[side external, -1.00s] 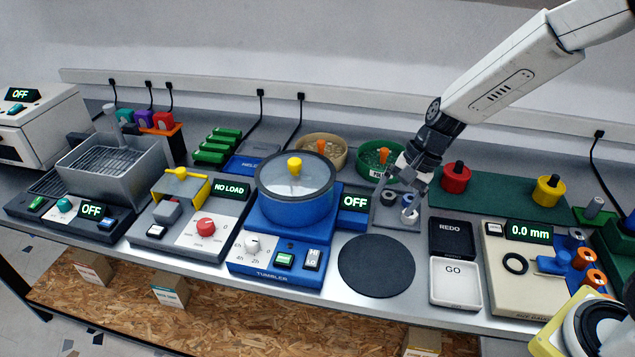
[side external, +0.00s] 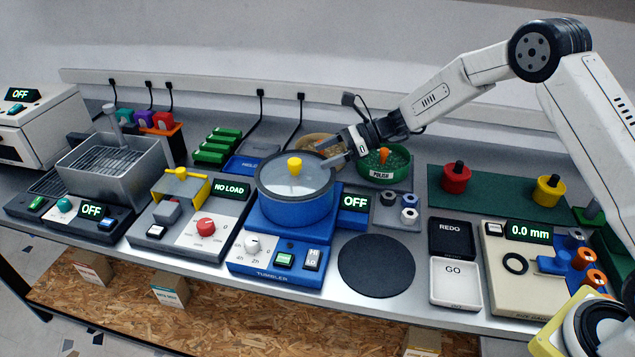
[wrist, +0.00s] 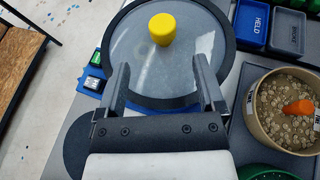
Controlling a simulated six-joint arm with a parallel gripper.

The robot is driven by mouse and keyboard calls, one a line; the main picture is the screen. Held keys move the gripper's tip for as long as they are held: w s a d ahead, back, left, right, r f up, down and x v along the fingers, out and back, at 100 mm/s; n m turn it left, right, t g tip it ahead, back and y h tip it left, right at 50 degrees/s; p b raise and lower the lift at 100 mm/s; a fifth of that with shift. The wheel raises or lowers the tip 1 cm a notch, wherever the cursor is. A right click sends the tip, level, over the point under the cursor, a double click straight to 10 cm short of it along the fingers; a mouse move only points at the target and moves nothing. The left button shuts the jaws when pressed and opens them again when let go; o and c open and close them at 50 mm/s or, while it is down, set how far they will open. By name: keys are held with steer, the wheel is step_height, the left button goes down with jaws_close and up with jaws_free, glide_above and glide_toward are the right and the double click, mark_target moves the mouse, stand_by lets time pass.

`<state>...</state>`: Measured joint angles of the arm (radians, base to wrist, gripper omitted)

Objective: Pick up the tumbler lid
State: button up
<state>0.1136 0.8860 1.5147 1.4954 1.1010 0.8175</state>
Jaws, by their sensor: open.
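The tumbler lid (side external: 304,177) is a clear disc with a dark rim and a yellow knob (side external: 294,166) at its centre. It sits on the blue tumbler bowl (side external: 290,208). In the wrist view the lid (wrist: 193,68) and its knob (wrist: 162,29) lie beyond my fingertips. My gripper (side external: 335,153) is open and empty, at the right rear of the lid. In the wrist view my gripper (wrist: 163,82) has its two fingers apart over the lid's near part, and the knob is ahead of the gap, not between the fingers.
A tan bowl of media with an orange scoop (wrist: 299,107) stands right of my gripper in the wrist view. The green POLISH bowl (side external: 398,165) stands beneath my wrist. A round black mat (side external: 376,266) lies clear in front.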

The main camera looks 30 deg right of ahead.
mark_target(294, 161)
steer(key=shift+x, duration=1.3)
steer(key=shift+x, duration=2.65)
steer(key=shift+w+r, duration=0.15)
steer(key=shift+d, duration=0.1)
jaws_close()
